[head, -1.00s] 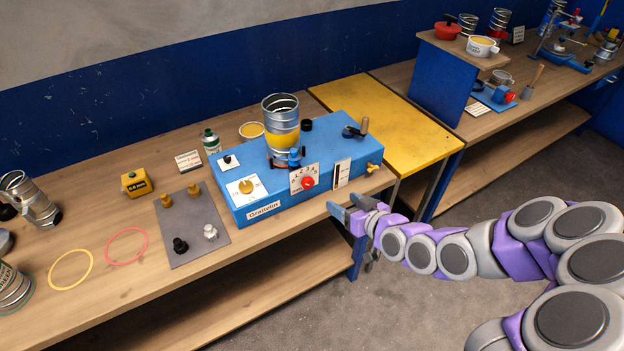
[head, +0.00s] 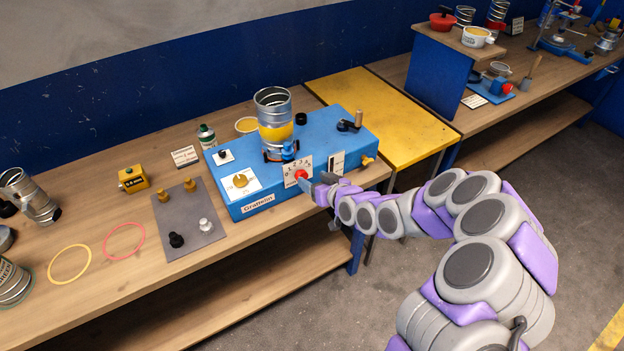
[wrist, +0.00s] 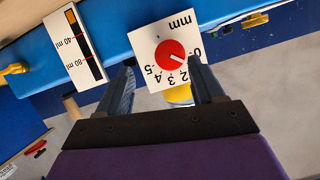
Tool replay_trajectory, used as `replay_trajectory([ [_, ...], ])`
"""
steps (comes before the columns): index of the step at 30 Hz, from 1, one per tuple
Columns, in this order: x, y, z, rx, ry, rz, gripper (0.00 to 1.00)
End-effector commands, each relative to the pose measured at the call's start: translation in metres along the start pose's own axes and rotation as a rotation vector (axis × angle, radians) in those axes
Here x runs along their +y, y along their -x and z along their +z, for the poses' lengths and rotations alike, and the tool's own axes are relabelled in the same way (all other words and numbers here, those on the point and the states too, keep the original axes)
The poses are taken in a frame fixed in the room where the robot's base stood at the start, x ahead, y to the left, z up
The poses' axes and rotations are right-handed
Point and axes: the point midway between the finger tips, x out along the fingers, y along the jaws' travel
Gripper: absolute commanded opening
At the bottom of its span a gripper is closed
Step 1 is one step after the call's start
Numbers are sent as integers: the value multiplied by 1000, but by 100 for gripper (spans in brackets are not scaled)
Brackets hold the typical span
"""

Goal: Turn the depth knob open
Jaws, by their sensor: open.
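The depth knob (head: 301,175) is a round red knob on a white numbered plate, on the front face of the blue machine (head: 340,122). In the wrist view the knob (wrist: 170,55) faces me, its plate upside down with "mm" and numbers. Its white pointer line points right, toward the low numbers. My gripper (head: 316,188) is just right of the knob in the head view. In the wrist view my gripper (wrist: 161,72) is open, one finger on each side of the plate. The knob shows between the fingertips, with no visible contact.
A black-and-white scale plate (wrist: 79,47) is beside the knob plate. A brass tap (head: 368,161) sticks out at the machine's right end. A yellow dial (head: 240,181) is to the left. A metal cylinder (head: 274,120) stands on the machine. The floor in front of the bench is clear.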

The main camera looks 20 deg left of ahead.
Motion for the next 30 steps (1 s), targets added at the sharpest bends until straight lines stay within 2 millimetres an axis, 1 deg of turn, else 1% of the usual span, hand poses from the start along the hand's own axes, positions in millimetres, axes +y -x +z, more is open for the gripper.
replay_trajectory([
  [1,-3,-9,1,-3,6,-2,67],
  [3,-6,-17,2,-5,6,-2,67],
  [6,-6,-22,1,-5,6,-2,67],
  [13,1,-18,-1,2,1,-4,67],
  [17,1,-16,-1,3,0,-4,67],
  [20,0,-18,0,1,1,-3,60],
  [30,-1,-20,0,-1,3,-2,27],
])
